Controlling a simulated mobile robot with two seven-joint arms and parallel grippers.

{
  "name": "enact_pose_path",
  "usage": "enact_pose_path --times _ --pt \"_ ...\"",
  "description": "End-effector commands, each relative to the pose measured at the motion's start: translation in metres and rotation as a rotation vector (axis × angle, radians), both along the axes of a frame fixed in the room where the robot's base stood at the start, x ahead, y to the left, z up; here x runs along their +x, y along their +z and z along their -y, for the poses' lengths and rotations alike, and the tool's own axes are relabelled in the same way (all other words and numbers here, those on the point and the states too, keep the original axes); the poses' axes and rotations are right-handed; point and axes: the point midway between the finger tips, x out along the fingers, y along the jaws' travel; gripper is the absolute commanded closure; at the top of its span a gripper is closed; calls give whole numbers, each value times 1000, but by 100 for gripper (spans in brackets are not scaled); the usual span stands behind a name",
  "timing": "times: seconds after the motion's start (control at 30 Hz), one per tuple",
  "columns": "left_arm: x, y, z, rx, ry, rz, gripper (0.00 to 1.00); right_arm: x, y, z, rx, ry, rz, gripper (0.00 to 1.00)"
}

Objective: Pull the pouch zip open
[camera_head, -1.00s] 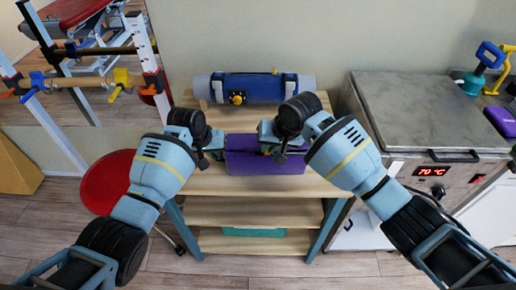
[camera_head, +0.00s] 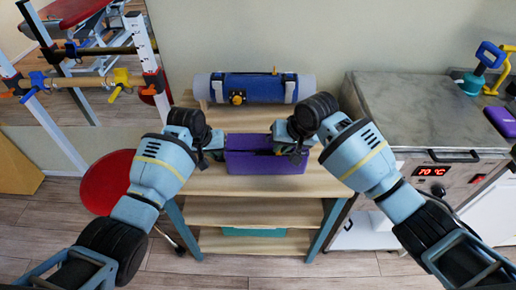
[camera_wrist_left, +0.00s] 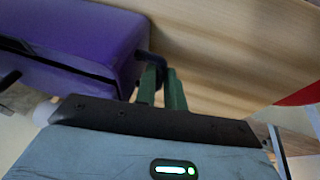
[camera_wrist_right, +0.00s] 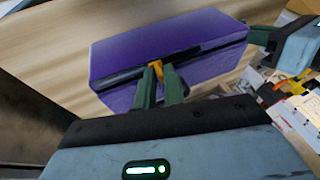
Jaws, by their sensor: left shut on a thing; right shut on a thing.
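The purple pouch (camera_head: 265,166) lies on the wooden shelf top, with a dark line along its upper edge. In the left wrist view the pouch (camera_wrist_left: 75,35) has a dark loop (camera_wrist_left: 152,58) at its end. My left gripper (camera_head: 218,150) is shut on this loop; its green fingers (camera_wrist_left: 162,82) show there. My right gripper (camera_head: 285,150) is shut on the yellow zip pull (camera_wrist_right: 156,70), on the dark zip line part-way along the pouch (camera_wrist_right: 150,45) in the right wrist view. In the head view the pull is hidden by the gripper.
A blue and grey roll (camera_head: 255,88) lies behind the pouch on the wooden shelf unit (camera_head: 250,187). A metal heating cabinet (camera_head: 425,110) reading 70 °C stands at right. A red stool (camera_head: 105,182) stands at left.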

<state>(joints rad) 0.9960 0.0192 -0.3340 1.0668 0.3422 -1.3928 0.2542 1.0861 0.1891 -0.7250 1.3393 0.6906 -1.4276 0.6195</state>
Motion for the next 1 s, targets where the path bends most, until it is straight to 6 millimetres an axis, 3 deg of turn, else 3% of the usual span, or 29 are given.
enact_pose_path --times 1.0 --pt "-1 -3 -4 7 2 -4 100 -2 -5 36 -5 -1 -10 100"
